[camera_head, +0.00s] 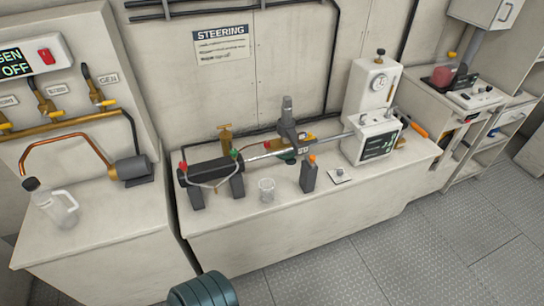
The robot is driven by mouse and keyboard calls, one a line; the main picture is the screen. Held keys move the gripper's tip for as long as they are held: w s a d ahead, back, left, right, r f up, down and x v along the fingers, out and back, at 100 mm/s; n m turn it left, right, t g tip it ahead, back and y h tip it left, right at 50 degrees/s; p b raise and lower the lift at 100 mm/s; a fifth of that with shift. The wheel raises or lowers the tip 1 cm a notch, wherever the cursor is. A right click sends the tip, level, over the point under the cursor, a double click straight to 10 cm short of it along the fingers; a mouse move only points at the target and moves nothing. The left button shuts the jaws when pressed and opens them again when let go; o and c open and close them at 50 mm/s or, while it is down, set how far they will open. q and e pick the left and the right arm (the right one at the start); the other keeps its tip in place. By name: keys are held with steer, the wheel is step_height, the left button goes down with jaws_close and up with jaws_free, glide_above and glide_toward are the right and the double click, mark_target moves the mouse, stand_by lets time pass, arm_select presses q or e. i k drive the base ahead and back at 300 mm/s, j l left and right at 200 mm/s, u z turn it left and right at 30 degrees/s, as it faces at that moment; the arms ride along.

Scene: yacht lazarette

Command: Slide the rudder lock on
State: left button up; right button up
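A steering ram lies along the middle bench under the STEERING sign. It has a black cylinder (212,172) at left and a silver rod (330,138) running right to a white block with a dark panel (377,143). A grey upright fitting (288,122) stands at the rod, with green and yellow parts near its foot. A dark block with an orange top (309,175) stands in front of the rod. I cannot tell for sure which piece is the rudder lock. Neither of my grippers is in view.
A clear cup (267,189) and a small white plate with a knob (340,175) sit at the bench front. A clear jug (53,205) and a pump (131,168) are on the left bench. A ribbed teal round thing (203,290) is at the bottom edge. Floor at right is clear.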

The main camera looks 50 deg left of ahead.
mark_target(311, 159)
steer(key=u, duration=1.4)
